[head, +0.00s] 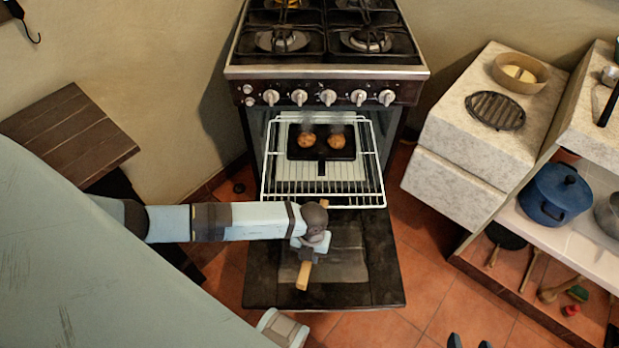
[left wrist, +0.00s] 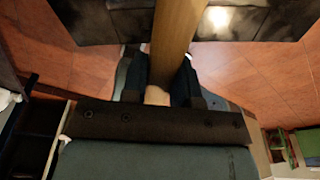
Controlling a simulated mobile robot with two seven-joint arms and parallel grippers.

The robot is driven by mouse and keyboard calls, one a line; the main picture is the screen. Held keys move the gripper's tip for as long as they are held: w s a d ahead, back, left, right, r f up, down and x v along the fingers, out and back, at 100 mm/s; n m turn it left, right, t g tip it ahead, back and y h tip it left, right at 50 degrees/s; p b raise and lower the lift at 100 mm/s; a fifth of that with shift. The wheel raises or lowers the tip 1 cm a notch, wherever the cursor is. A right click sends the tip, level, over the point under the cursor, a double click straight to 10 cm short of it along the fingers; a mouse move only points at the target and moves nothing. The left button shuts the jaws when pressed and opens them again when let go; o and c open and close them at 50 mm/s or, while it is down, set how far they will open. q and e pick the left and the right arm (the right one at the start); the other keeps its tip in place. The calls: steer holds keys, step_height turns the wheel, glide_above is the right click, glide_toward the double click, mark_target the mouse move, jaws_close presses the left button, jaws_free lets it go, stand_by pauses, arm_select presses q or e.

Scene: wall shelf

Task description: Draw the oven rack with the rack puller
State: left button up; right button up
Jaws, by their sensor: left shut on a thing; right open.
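The wooden rack puller (head: 303,275) is held in my left gripper (head: 309,254) over the open oven door (head: 355,270). In the left wrist view the puller (left wrist: 176,35) runs between the two dark fingers (left wrist: 160,80). Its far end lies near the front bar of the white wire oven rack (head: 350,200); my arm partly covers it, and I cannot tell if it is hooked on. The rack sticks out of the oven and bears a dark tray (head: 322,157) with two browned buns (head: 306,140). My right gripper (head: 468,342) is open at the bottom edge, apart from everything.
The stove top (head: 325,40) and its knobs are above the oven. A stone counter (head: 455,115) with a bowl (head: 521,72) and a trivet (head: 495,110) stands right. A blue pot (head: 555,193) sits on a shelf. A wooden bench (head: 70,130) is left. Tiled floor is free right of the door.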

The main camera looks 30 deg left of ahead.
mark_target(310, 265)
arm_select(q)
steer(key=shift+s+d+r, duration=0.1)
steer(key=shift+s+d, duration=0.3)
steer(key=shift+s, duration=0.25)
steer(key=shift+s+d+p, duration=0.55)
steer(key=shift+s+p, duration=0.1)
steer(key=shift+s, duration=0.2)
steer(key=shift+r+p, duration=1.75)
steer(key=shift+p, duration=0.1)
arm_select(e)
step_height(310, 265, up, 4)
steer(key=shift+d, duration=0.1)
